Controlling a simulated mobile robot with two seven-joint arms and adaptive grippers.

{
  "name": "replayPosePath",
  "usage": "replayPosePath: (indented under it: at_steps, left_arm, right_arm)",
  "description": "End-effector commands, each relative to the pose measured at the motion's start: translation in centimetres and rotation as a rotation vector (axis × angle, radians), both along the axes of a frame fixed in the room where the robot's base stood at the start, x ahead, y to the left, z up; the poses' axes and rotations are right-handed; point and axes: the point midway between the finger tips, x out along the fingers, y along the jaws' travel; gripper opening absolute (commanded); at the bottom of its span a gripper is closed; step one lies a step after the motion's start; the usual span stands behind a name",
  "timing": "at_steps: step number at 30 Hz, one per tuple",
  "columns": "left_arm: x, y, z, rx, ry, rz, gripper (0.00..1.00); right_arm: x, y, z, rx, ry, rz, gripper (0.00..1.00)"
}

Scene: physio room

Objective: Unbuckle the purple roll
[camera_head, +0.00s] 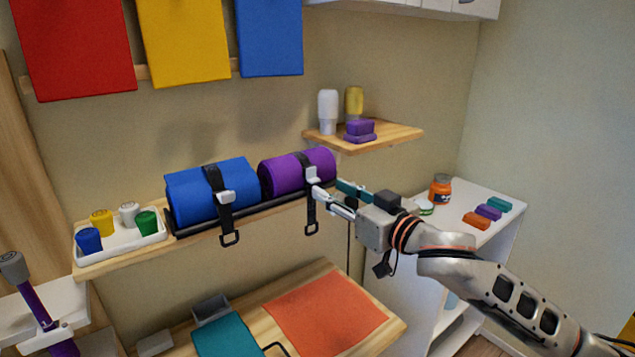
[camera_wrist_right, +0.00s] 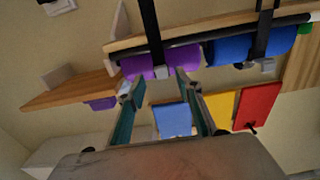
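The purple roll (camera_head: 285,175) lies at the right end of a black rack on the wooden wall shelf. A black strap (camera_head: 311,213) runs over it and hangs down in front, with a pale buckle (camera_head: 312,175) on the roll's front. My right gripper (camera_head: 329,188) is at the buckle, its fingers apart. In the right wrist view the purple roll (camera_wrist_right: 180,57) and buckle (camera_wrist_right: 162,72) show just beyond the two teal fingers (camera_wrist_right: 160,82), roughly between their tips. Whether a finger touches the buckle I cannot tell. My left gripper is not in view.
A strapped blue roll (camera_head: 200,195) lies left of the purple one. A white tray (camera_head: 118,253) holds several coloured pots. A small shelf (camera_head: 390,135) with bottles and purple blocks is above right. A white cabinet (camera_head: 455,215) stands right. A table (camera_head: 390,335) is below.

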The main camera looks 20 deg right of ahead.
Motion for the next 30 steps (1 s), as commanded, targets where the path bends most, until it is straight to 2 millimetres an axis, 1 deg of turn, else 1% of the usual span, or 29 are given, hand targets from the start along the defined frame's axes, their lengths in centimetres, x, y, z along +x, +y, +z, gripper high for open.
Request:
replayPosePath:
  at_steps: [1,3,9,13,21,23,24,25,30]
  left_arm:
    - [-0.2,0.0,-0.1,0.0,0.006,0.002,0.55]
    - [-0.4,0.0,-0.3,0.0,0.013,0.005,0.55]
    - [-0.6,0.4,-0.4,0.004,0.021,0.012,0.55]
    - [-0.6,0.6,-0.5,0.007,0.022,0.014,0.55]
    - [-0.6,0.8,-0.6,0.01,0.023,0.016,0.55]
    - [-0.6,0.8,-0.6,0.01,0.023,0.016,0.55]
    - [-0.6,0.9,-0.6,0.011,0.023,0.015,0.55]
    - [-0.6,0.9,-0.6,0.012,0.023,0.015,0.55]
    - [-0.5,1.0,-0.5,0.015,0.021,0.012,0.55]
  right_arm:
    - [0.9,0.3,0.2,0.003,-0.001,0.0,0.35]
    - [1.9,0.7,0.2,0.001,-0.001,-0.001,0.35]
    - [4.2,1.5,0.1,0.0,0.0,0.0,0.35]
    - [4.8,1.8,0.0,0.0,0.0,0.0,0.35]
    - [4.9,1.8,0.0,0.0,0.0,0.0,0.35]
    - [4.9,1.8,0.0,-0.001,0.0,0.0,0.19]
    - [4.9,1.8,0.0,-0.001,0.0,0.0,0.09]
    - [4.9,1.8,0.0,-0.001,0.0,0.0,0.01]
    - [4.9,1.8,0.0,-0.001,0.0,0.0,0.0]
